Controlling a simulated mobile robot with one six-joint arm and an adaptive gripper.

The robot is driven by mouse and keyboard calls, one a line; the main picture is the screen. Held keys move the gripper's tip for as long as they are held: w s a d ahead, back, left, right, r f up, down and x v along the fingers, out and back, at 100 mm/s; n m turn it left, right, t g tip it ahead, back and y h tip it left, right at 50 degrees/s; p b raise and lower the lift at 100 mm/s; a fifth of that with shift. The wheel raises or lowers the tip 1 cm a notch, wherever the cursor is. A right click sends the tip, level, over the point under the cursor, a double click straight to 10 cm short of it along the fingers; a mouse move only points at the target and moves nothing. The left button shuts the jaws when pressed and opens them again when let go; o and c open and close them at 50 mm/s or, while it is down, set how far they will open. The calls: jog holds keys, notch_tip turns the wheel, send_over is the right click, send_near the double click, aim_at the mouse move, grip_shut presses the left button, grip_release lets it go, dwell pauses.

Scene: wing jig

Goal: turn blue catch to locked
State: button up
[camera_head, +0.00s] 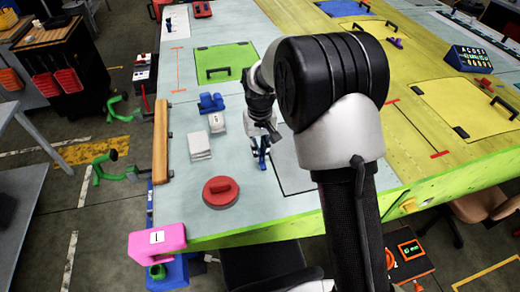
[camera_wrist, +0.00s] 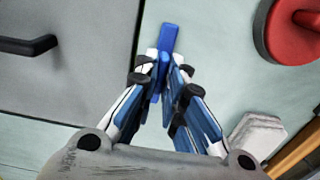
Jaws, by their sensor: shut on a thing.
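The blue catch (camera_wrist: 168,38) shows as a narrow blue bar between my fingertips in the wrist view, its far end sticking out past them. It lies beside the edge of a grey panel. In the head view the blue catch (camera_head: 262,160) is a small blue piece at the panel's left edge, partly hidden by my gripper. My gripper (camera_wrist: 162,66) is shut on the catch, also seen from above in the head view (camera_head: 264,142). I cannot make out any locked mark.
A grey panel (camera_wrist: 70,70) with a black handle (camera_wrist: 28,45) lies left in the wrist view. A red round piece with a grip (camera_head: 221,190), white blocks (camera_head: 200,146) and a blue piece (camera_head: 211,103) stand nearby. A pink block (camera_head: 157,240) is at the table corner.

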jog(key=shift+m, duration=0.4)
grip_shut()
jog(key=m+p, duration=0.1)
jog(key=m, duration=0.3)
jog(key=shift+m, duration=0.3)
jog(key=m+p, duration=0.1)
jog(key=m, duration=0.4)
jog(key=shift+d+m, duration=0.1)
jog(key=shift+m, duration=0.2)
jog(key=m, duration=0.3)
jog(key=shift+m+p, duration=0.35)
jog(key=shift+m, duration=1.55)
jog(key=shift+s+m, duration=0.1)
jog(key=shift+m, duration=0.2)
jog(key=o, duration=0.7)
grip_release()
